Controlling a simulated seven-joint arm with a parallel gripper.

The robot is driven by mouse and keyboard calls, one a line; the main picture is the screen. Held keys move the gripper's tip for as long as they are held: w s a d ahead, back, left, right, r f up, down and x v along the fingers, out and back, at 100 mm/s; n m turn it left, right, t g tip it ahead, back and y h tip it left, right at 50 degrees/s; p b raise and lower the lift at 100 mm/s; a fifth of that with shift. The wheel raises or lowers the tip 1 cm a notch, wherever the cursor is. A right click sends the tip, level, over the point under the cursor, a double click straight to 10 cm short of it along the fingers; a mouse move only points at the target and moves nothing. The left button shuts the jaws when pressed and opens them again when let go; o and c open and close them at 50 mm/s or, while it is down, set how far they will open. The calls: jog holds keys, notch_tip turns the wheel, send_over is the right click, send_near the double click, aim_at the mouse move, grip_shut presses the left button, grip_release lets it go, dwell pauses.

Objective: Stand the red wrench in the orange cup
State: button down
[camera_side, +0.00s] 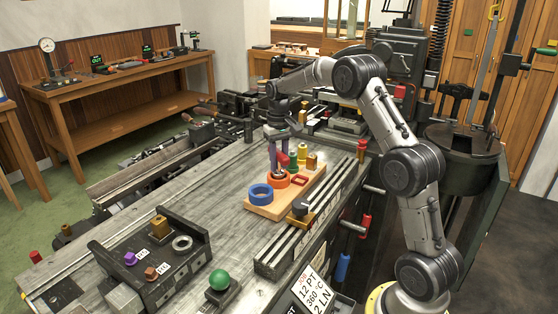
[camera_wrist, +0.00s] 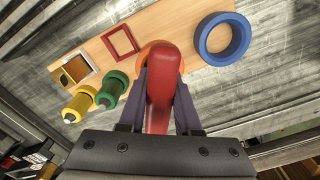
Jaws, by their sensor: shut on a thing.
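The red wrench (camera_side: 283,159) is held between the fingers of my gripper (camera_side: 279,158). In the wrist view the wrench (camera_wrist: 161,85) runs lengthwise between the two fingers (camera_wrist: 161,88). The orange cup (camera_side: 278,181) stands on the wooden board, directly below the gripper. In the wrist view only part of the cup's rim (camera_wrist: 146,51) shows behind the wrench. The wrench's lower end is hidden, so I cannot tell whether it is inside the cup or above it.
A metal rail (camera_side: 285,243) runs along the front.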

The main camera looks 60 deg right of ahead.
jog(key=c, duration=0.5)
grip_release()
notch_tip(320, 180, up, 14)
jog(key=shift+f, duration=0.1)
dwell(0.3)
